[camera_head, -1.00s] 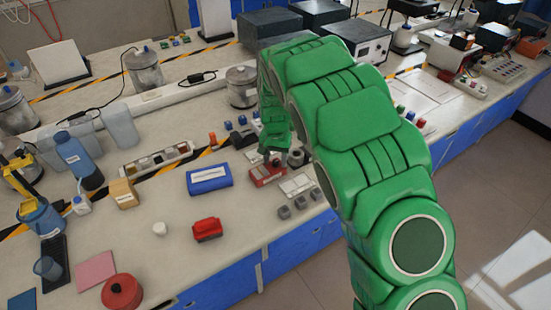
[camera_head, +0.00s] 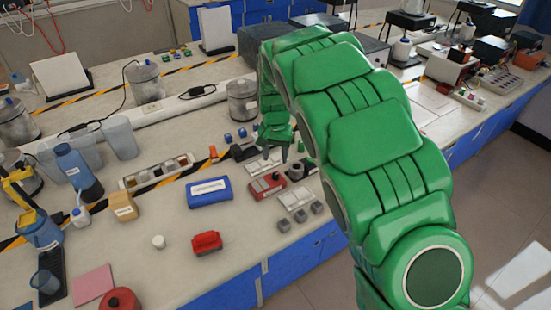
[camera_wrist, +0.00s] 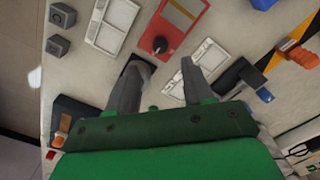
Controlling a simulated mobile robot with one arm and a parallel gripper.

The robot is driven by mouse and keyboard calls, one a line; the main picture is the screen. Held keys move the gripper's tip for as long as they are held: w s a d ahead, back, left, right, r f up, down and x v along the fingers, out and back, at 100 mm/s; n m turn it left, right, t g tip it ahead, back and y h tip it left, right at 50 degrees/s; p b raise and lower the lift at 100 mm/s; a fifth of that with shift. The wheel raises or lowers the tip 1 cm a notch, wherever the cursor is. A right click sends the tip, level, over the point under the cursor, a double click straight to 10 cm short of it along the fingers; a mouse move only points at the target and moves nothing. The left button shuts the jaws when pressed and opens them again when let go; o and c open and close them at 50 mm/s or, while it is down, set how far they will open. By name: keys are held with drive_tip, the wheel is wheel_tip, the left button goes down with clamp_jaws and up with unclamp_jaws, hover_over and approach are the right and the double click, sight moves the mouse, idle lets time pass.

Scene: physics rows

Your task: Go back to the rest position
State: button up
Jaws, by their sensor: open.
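My gripper (camera_head: 275,152) hangs above the bench beside the red device in the head view. In the wrist view my gripper (camera_wrist: 162,66) has its two grey fingers well apart, with nothing held between them. The red device (camera_head: 267,186) with a pale panel lies on the bench below the fingers. It also shows at the top of the wrist view (camera_wrist: 181,14), with a black knob at its near end. My green arm hides part of the bench to the right.
A blue box (camera_head: 209,192), a red case (camera_head: 207,242) and a small white cup (camera_head: 158,242) stand on the bench (camera_head: 180,265). Small grey blocks (camera_head: 300,215) sit near the front edge. A metal pot (camera_head: 242,100) and dark boxes (camera_head: 262,42) are farther back.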

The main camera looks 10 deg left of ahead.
idle(0.3)
drive_tip(key=s+d+r+m, duration=0.1)
drive_tip(key=s+d+r, duration=0.55)
drive_tip(key=d, duration=0.35)
drive_tip(key=s+d+r, duration=0.6)
drive_tip(key=s+d, duration=0.2)
drive_tip(key=d, duration=0.3)
drive_tip(key=s+d+r+g, duration=0.1)
drive_tip(key=s+d, duration=0.3)
drive_tip(key=s, duration=0.9)
drive_tip(key=s+d+r+n, duration=0.1)
drive_tip(key=s+d, duration=0.4)
drive_tip(key=s, duration=0.9)
drive_tip(key=shift+d+r+g, duration=0.15)
drive_tip(key=shift+r+g, duration=0.05)
drive_tip(key=shift+g, duration=0.2)
drive_tip(key=shift+s, duration=0.1)
